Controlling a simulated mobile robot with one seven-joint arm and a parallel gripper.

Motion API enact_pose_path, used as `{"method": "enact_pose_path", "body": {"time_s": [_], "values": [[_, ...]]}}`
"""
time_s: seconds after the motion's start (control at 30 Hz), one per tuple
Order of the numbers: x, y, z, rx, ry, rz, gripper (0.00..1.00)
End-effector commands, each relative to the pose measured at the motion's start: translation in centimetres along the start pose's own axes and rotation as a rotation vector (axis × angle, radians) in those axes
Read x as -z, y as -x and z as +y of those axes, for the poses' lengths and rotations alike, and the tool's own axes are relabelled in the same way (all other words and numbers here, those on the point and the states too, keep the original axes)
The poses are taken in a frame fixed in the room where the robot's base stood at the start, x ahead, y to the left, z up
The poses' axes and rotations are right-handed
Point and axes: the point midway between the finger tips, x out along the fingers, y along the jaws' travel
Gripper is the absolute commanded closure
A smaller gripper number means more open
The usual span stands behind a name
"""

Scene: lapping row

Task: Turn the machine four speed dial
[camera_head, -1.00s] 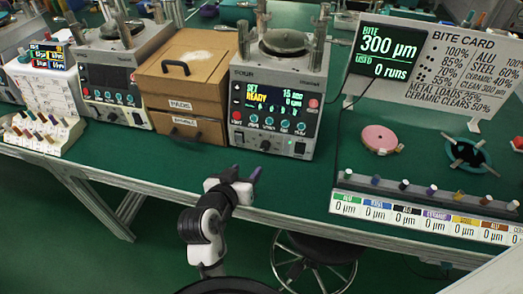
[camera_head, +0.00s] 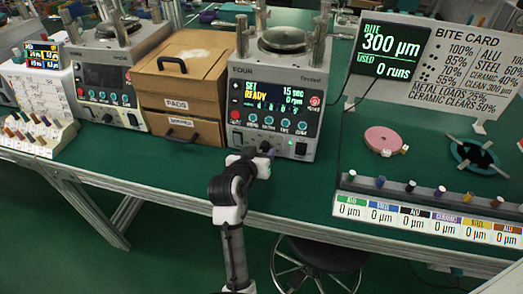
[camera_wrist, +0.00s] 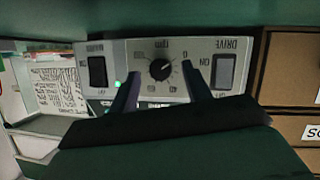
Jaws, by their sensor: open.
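Machine four (camera_head: 246,70), labelled FOUR, stands on the green bench right of the wooden drawers. Its screen (camera_head: 275,97) reads SET, READY, 15 sec and 0 rpm. In the wrist view, which is upside down, the black round speed dial (camera_wrist: 162,69) is marked rpm and has a white pointer line. My gripper (camera_wrist: 161,72) is open, with one finger on each side of the dial and a gap visible at each side. In the head view my gripper (camera_head: 265,152) is at the machine's lower front and hides the dial.
The DRIVE switch (camera_wrist: 225,71) and another black switch (camera_wrist: 97,71) flank the dial. The wooden drawers (camera_head: 183,85) stand close on the left. A sample rack (camera_head: 420,207), a pink disc (camera_head: 382,139) and the bite card sign (camera_head: 440,65) are to the right.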

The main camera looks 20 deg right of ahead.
Motion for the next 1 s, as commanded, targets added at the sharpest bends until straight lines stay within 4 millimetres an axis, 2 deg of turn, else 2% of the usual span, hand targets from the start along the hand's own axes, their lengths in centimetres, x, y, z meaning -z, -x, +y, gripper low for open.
{"method": "enact_pose_path", "body": {"time_s": [0.17,0.43,0.77,1.0], "values": [[0.02,-1.08,0.01,0.000,0.000,0.001,0.52],[-0.02,-1.17,0.00,0.000,0.000,0.001,0.52],[-0.03,-1.15,0.00,0.000,0.000,0.001,0.95],[-0.02,-1.14,0.02,0.008,-0.017,-0.001,0.96]]}}
